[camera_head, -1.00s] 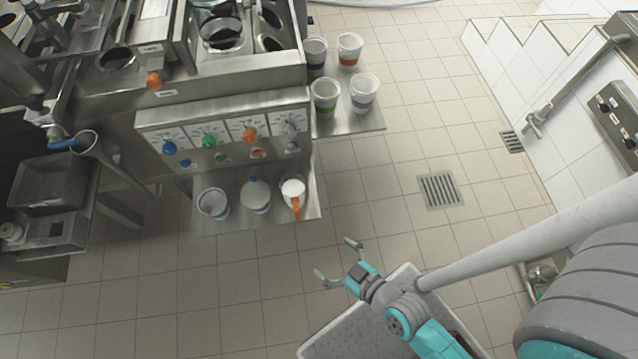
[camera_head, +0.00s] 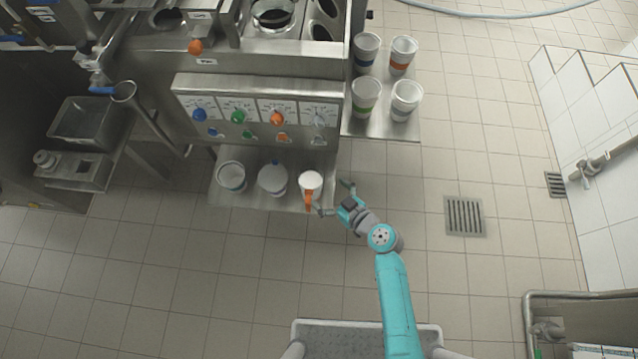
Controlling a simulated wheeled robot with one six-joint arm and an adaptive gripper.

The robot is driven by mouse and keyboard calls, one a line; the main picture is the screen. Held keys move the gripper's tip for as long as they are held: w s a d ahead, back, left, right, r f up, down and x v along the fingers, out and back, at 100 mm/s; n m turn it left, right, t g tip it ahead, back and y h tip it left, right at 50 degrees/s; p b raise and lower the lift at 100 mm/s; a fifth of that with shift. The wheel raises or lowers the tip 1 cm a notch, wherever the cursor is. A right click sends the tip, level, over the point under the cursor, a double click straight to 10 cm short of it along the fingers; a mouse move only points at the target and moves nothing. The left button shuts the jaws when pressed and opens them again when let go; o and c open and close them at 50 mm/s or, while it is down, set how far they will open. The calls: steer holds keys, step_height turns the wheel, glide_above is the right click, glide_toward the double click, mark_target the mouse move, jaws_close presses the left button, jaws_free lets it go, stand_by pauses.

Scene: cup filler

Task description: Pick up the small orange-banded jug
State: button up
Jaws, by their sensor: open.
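The small jug with an orange band and an orange handle (camera_head: 311,184) stands at the right end of the low steel shelf (camera_head: 250,197). Its handle points toward the front edge. My gripper (camera_head: 334,198) is open just to the right of the jug, with its fingers pointing left toward the handle side. One fingertip looks very close to the handle; I cannot tell whether they touch. Nothing is between the fingers that I can make out.
A white jug with a blue top (camera_head: 273,178) and a white cup (camera_head: 231,176) stand left on the same shelf. Several banded cups, one with a green band (camera_head: 365,97), stand on a side shelf (camera_head: 380,130). The control panel (camera_head: 258,108) rises behind. The tiled floor in front is clear.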

mark_target(313, 179)
steer(key=x, duration=0.9)
steer(key=shift+a, duration=0.15)
steer(key=shift+c, duration=0.3)
steer(key=c, duration=1.5)
steer(key=shift+c, duration=0.2)
steer(key=shift+r, duration=0.1)
step_height(313, 179, up, 10)
steer(key=shift+f, duration=0.1)
